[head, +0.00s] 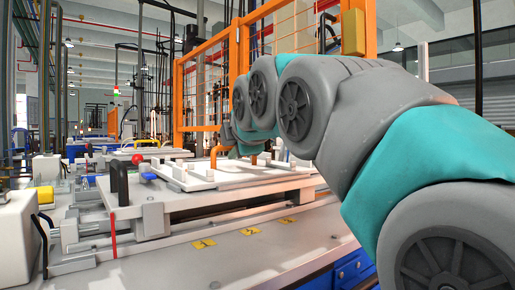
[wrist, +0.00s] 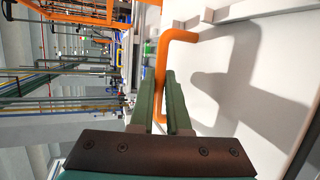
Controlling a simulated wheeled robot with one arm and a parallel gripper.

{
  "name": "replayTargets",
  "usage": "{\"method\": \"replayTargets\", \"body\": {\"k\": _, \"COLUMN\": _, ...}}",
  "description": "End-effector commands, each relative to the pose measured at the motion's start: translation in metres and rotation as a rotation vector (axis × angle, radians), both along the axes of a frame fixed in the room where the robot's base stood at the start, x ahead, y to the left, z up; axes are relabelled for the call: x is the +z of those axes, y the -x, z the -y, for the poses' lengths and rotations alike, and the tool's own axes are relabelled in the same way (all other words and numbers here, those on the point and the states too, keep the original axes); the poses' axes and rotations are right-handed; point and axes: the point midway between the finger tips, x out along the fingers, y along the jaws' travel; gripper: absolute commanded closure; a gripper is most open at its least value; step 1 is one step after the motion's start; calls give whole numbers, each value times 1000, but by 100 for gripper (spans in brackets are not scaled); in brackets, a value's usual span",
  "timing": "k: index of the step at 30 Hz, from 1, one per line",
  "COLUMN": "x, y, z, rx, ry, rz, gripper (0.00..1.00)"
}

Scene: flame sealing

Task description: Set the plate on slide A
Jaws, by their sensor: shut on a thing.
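The white plate (head: 190,178) has upright pegs and an orange handle (head: 228,150) on top. In the head view it lies over the near slide (head: 150,215), and I cannot tell whether it rests there or hangs just above. My gripper (wrist: 169,82) is shut on the orange handle (wrist: 180,36) in the wrist view, its green fingers on either side of the bar. The plate's pale face (wrist: 255,70) fills the right of that view. In the head view my arm hides the fingers and the plate's far right part. No letter A is readable.
A black handle (head: 120,184) and a red ball knob (head: 137,159) stand at the slide's left. Yellow labels (head: 250,232) mark the bench front. An orange mesh fence (head: 210,85) rises behind. A white box (head: 15,240) stands at the left edge.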

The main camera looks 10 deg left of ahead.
Motion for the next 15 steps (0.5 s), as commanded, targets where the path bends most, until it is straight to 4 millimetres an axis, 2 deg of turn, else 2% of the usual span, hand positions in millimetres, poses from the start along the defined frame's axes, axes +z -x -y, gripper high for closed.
{"method": "replayTargets", "body": {"k": 14, "x": -2, "y": 0, "z": 0, "rx": 0, "ry": 1, "rz": -1, "gripper": 100}}
{"method": "replayTargets", "body": {"k": 15, "x": -3, "y": 0, "z": 0, "rx": 0, "ry": 1, "rz": -1, "gripper": 82}}
